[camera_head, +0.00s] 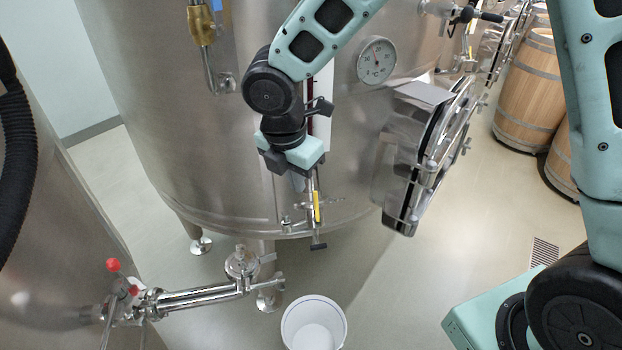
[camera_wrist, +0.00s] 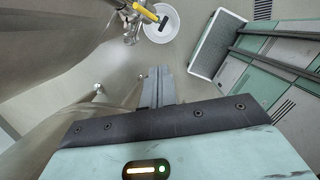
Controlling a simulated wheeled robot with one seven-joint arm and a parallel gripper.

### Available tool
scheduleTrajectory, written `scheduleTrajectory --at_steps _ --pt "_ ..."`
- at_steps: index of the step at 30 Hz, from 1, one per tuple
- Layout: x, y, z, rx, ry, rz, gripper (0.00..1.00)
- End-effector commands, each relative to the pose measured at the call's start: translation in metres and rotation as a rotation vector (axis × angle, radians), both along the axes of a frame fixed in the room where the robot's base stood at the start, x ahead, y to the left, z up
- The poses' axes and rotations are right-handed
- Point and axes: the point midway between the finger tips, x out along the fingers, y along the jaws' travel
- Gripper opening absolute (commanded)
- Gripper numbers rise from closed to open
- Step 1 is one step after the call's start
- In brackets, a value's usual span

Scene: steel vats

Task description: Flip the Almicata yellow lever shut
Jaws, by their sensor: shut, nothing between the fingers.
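The yellow lever (camera_head: 317,207) is on a small steel valve low on the front of the large vat. It looks like a slim upright strip in the head view. In the wrist view the lever (camera_wrist: 146,12) lies at the top, slanting beside steel fittings. My gripper (camera_head: 298,184) points down just above and left of the lever, close to the vat wall. In the wrist view its fingers (camera_wrist: 158,82) are together with nothing between them, and the lever is apart from them. I cannot read any Almicata label.
A white bucket (camera_head: 314,325) stands on the floor below the valve. An open steel hatch (camera_head: 410,160) juts out to the right. A pipe with a red-handled valve (camera_head: 200,296) runs at lower left. A dial gauge (camera_head: 377,61) is above. Wooden barrels (camera_head: 527,92) stand at right.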

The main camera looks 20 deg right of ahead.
Motion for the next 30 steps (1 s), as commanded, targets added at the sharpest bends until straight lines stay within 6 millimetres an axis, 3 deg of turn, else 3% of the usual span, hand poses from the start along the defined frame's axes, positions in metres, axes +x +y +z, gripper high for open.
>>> scheduleTrajectory --at_steps 5,17,23,30 --pt "0.016 -0.003 0.005 -0.017 0.001 0.088 0.00" --pt "0.017 -0.003 0.001 -0.019 0.001 0.093 0.00" --pt "0.018 -0.007 -0.023 -0.019 0.006 0.093 0.00" --pt "0.025 -0.015 -0.071 -0.019 0.006 0.094 0.00"
